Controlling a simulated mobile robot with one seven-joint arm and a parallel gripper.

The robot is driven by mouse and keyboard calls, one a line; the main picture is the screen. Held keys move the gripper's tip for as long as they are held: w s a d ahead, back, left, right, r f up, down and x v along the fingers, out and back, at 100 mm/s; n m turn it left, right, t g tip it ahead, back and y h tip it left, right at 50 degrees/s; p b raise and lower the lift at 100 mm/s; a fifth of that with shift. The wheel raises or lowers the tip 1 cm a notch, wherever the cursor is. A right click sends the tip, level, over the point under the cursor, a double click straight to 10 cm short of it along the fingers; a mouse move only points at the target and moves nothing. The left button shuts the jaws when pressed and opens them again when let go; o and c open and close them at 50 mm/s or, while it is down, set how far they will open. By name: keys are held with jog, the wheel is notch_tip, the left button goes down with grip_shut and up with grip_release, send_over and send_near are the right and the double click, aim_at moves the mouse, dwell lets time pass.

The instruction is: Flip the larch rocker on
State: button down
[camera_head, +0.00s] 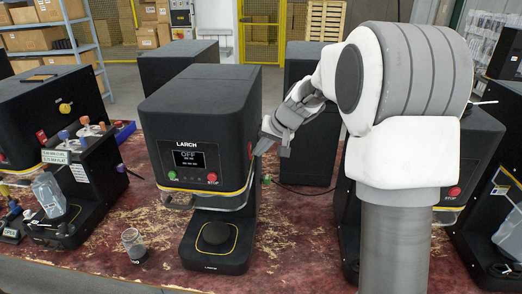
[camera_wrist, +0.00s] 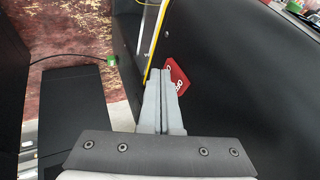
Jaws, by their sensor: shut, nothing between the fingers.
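The larch machine (camera_head: 170,110) is a black unit labelled LARCH, and its screen (camera_head: 189,158) reads OFF. In the wrist view a red rocker (camera_wrist: 178,76) with white marks sits on the black side wall of the machine.
Below the screen are a green RUN button (camera_head: 172,175) and a red STOP button (camera_head: 212,177). A green knob (camera_head: 267,180) stands by the machine's right side. A glass jar (camera_head: 133,245) stands at front left. Other black machines (camera_head: 45,110) stand close on both sides.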

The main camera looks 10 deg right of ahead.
jog(key=shift+w+a+b, duration=0.1)
jog(key=shift+b, duration=0.35)
jog(key=shift+r+p, duration=0.45)
jog(key=shift+r, duration=0.3)
